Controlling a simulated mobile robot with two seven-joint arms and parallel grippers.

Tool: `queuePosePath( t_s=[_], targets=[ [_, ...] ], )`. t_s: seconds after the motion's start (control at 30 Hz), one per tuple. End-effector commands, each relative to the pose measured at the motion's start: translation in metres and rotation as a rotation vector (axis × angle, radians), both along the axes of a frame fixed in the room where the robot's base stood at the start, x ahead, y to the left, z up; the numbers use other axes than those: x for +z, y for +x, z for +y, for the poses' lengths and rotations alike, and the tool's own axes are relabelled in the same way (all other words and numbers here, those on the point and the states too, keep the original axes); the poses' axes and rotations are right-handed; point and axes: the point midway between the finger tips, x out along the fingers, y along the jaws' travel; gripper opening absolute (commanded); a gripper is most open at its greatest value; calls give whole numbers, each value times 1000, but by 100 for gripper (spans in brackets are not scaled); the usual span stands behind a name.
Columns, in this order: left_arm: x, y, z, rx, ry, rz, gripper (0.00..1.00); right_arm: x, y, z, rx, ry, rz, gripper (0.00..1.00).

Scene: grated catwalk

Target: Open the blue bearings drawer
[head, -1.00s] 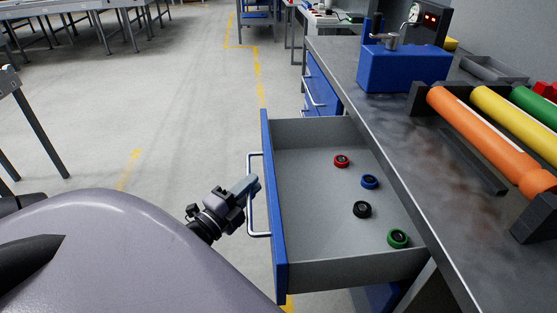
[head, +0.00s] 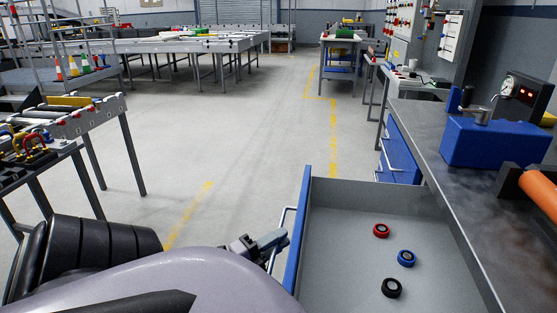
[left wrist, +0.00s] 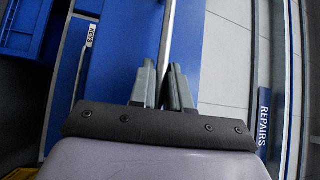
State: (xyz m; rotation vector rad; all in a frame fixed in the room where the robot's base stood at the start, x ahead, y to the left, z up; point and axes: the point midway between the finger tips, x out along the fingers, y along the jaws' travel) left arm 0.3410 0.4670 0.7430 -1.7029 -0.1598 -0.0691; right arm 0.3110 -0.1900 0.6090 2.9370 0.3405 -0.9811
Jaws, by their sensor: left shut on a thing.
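The blue bearings drawer (head: 305,220) stands pulled well out from the workbench in the head view. Its grey inside holds a red bearing (head: 381,230), a blue bearing (head: 406,258) and a black bearing (head: 391,288); the near end is cut off by the frame. My left gripper (head: 275,240) is at the drawer's outer face, shut on its metal handle (head: 281,222). In the left wrist view the handle bar (left wrist: 167,45) runs between the fingers (left wrist: 162,88), in front of the blue drawer front (left wrist: 120,50). My right gripper is not in view.
The steel workbench top (head: 425,150) carries a blue device (head: 492,142) and an orange roller (head: 537,195). Other blue drawers (head: 400,155) lie beyond the open one. A roller conveyor (head: 75,125) stands at left. The floor (head: 250,140) between is clear.

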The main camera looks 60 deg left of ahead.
Motion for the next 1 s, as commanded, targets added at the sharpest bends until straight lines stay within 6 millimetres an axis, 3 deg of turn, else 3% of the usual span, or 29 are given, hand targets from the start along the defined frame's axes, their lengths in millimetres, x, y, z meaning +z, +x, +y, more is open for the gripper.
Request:
queuePosePath(
  t_s=[0.03, 0.07, 0.1, 0.43, 0.8, 1.0],
  targets=[
    [0, 0, 1, 2, 1, 0, 24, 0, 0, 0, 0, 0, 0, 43],
    [0, 0, 1, 2, 1, 0, 33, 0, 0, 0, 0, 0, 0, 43],
    [0, 0, 1, 2, 1, 0, 35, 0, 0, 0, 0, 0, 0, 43],
    [-1, -4, 0, 1, 0, 1, 35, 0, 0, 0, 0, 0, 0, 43],
    [-9, -58, -3, 4, -1, 3, 35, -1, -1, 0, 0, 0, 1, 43],
    [-10, -70, -4, 2, 2, 0, 35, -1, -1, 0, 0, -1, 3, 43]
  ],
)
